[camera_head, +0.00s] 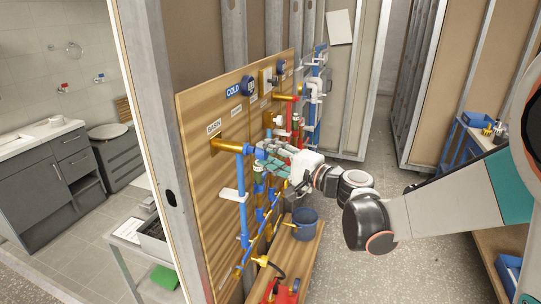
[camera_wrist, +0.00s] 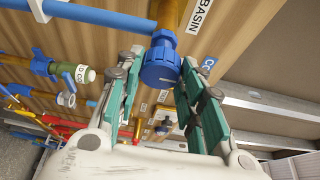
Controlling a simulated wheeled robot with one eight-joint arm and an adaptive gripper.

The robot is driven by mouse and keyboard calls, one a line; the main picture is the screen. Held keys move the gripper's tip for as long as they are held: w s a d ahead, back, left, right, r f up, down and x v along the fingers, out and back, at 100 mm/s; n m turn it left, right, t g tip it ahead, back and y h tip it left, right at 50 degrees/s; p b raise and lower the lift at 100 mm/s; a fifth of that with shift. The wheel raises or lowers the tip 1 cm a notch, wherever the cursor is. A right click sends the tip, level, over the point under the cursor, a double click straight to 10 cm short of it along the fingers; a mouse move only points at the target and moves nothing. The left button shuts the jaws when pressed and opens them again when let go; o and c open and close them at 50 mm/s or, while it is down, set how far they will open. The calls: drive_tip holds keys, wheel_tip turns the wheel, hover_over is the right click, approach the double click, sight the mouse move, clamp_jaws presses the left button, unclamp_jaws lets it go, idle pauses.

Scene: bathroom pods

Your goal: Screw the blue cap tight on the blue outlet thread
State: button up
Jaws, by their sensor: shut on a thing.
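The blue cap (camera_wrist: 160,68), round with a ribbed rim, shows in the wrist view between my fingers. It sits up against a blue fitting (camera_wrist: 163,38) on the end of a brass pipe (camera_wrist: 172,14) near the BASIN label. The thread itself is hidden, so I cannot tell how far the cap is on. My gripper (camera_wrist: 163,66) is shut on the cap, with a green-padded finger on each side.
The wooden board (camera_head: 215,119) carries blue and red pipes and valves close around my gripper. A blue bucket (camera_head: 304,224) stands on the shelf below. A capped outlet (camera_wrist: 84,74) is at left in the wrist view. The floor to the right is partly clear.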

drive_tip(key=shift+w+a, duration=0.2)
drive_tip(key=shift+a, duration=0.35)
drive_tip(key=shift+w+a, duration=0.2)
drive_tip(key=shift+a, duration=0.3)
drive_tip(key=o, duration=1)
drive_tip(key=v, duration=1.2)
